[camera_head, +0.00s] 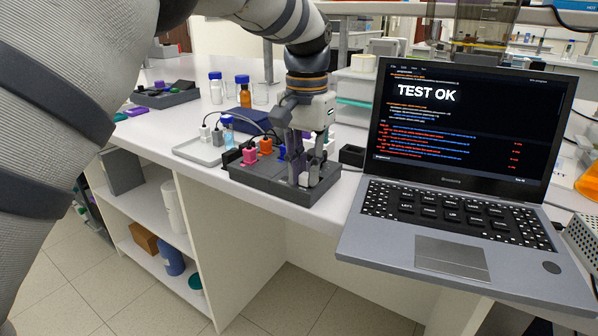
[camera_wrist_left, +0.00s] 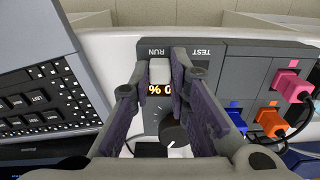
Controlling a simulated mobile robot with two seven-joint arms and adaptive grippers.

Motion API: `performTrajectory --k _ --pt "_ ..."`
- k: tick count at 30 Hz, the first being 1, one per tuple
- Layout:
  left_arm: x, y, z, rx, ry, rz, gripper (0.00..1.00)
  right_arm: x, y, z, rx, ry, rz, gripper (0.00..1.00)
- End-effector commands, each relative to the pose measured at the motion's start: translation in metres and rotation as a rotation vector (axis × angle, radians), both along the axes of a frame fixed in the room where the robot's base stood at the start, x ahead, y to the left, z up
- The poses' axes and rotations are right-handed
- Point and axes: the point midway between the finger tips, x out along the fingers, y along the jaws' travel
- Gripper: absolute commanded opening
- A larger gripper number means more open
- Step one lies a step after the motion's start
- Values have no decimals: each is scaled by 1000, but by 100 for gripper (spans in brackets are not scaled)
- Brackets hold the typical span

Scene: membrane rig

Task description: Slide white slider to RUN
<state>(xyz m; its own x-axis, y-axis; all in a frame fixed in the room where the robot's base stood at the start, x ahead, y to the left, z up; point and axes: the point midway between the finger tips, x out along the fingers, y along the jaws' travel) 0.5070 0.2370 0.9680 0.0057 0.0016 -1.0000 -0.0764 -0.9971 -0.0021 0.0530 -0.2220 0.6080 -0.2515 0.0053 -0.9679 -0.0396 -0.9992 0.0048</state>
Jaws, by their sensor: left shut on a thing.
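The dark grey rig (camera_head: 268,190) sits at the table's front edge, left of the laptop. My left gripper (camera_head: 304,178) reaches down onto its right end. In the left wrist view its fingers (camera_wrist_left: 160,72) are on either side of the white slider (camera_wrist_left: 159,71) and shut on it. The slider lies by the RUN label (camera_wrist_left: 156,51), and the TEST label (camera_wrist_left: 201,52) is to the right, beyond the finger. Part of the slider's track is hidden by the fingers. My right gripper is not in view.
A black knob (camera_wrist_left: 173,132) and an orange-lit display (camera_wrist_left: 158,90) are close to the fingers. Pink (camera_wrist_left: 292,86) and orange (camera_wrist_left: 271,121) plugs stand on the rig. The laptop (camera_head: 455,200) reads TEST OK and stands close on the right.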

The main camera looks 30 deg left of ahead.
Motion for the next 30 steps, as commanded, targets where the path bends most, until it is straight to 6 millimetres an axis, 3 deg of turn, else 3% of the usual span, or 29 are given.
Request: performTrajectory --k 4,5,7,17,20,27,30 --pt "-2 -4 -1 -8 9 -3 0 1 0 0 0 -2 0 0" --pt "-2 -4 -1 -8 9 -3 21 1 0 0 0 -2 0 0" --pt "-2 -4 -1 -8 9 -3 37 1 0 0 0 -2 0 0" --pt "-1 -2 3 -5 5 -2 37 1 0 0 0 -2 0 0" --pt "0 -2 20 -4 1 -2 37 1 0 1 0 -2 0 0" --pt "0 -2 86 -5 1 -3 37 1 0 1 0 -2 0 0" --pt "0 -3 104 -5 4 -3 37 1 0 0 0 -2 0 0"
